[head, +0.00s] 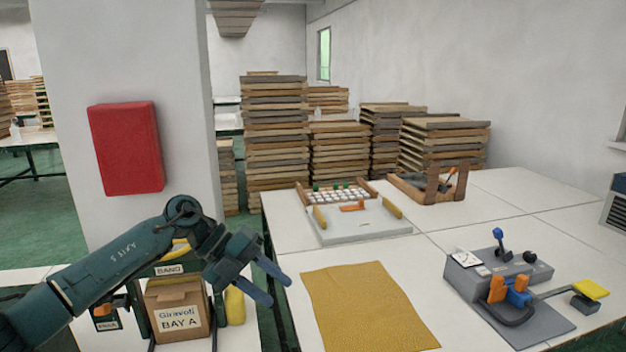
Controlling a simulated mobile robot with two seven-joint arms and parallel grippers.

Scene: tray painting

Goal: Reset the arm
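My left arm comes in from the lower left, dark green, and bends down at the wrist. My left gripper (278,291) has two blue fingers spread apart with nothing between them. It hangs over the gap between the box stand and the white table, left of the yellow mat. My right gripper is not in view.
The white table (455,219) holds a yellow mat (368,306), a grey tray (362,227) with orange and yellow parts, a wooden caddy (447,190) and a grey device (495,272) with levers. A cardboard box (178,309) stands below my arm. A pillar (75,45) rises behind it.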

